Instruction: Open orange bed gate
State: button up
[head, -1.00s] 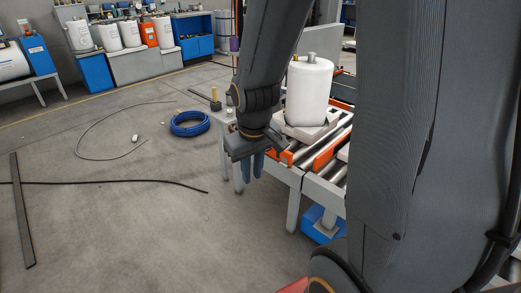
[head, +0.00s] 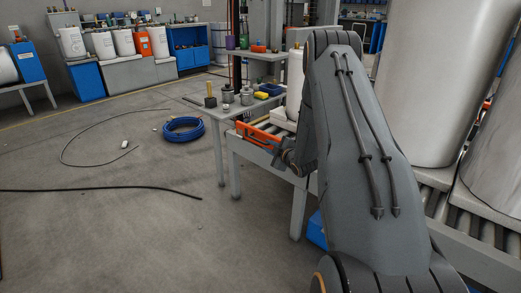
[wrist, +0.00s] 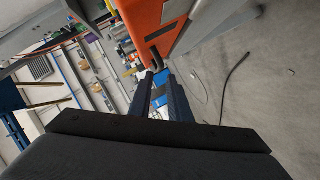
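The orange gate (head: 258,138) stands across the near end of the roller bed in the head view. In the wrist view its orange panel (wrist: 145,25) fills the upper middle, with a dark handle (wrist: 155,58) at its lower edge. My gripper (wrist: 160,77) points at this handle, its fingertips very close to it. The fingers are apart, with a gap between them; whether they touch the handle I cannot tell. In the head view my gripper (head: 286,155) is beside the gate's right end, mostly hidden by my arm.
A small table (head: 215,106) with metal canisters and a yellow item stands left of the bed. A blue hose coil (head: 184,129) and a black cable (head: 100,190) lie on the floor. Large tanks (head: 425,75) stand close on the right. Floor at left is mostly clear.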

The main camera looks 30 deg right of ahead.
aim_at(263, 143)
jog(key=shift+b+x, duration=0.7)
jog(key=shift+x, duration=3.3)
jog(key=shift+d+f, duration=0.1)
jog(key=shift+d, duration=0.05)
jog(key=shift+s, duration=0.1)
grip_shut()
